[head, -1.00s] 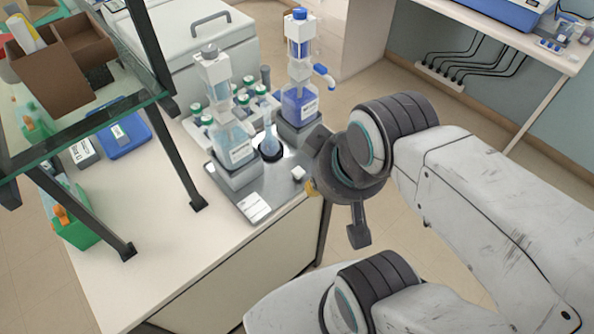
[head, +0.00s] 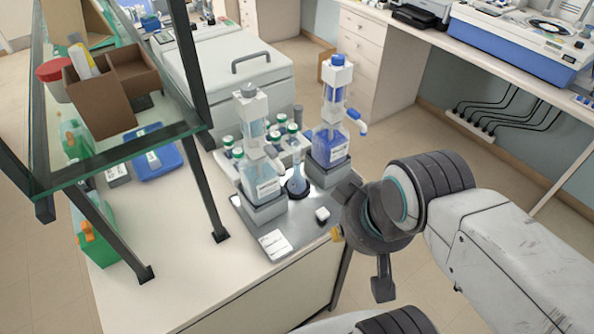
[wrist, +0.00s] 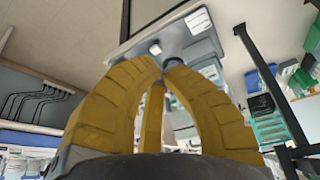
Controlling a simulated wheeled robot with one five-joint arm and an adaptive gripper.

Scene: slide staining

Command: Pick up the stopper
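The small white block on the grey tray (head: 290,236), near its right edge, looks like the stopper (head: 322,214). It also shows in the wrist view (wrist: 155,48), just beyond my fingertips. A small flask (head: 297,182) with bluish liquid and a dark ring at its base stands behind it. My gripper (head: 337,233) is beside the tray's right edge, close to the stopper but apart from it in the picture. In the wrist view its yellow fingers (wrist: 163,66) come together at the tips, with nothing seen held. Most of the fingers are hidden in the head view.
A glass shelf (head: 120,155) on dark posts stands at left. The bench front is clear.

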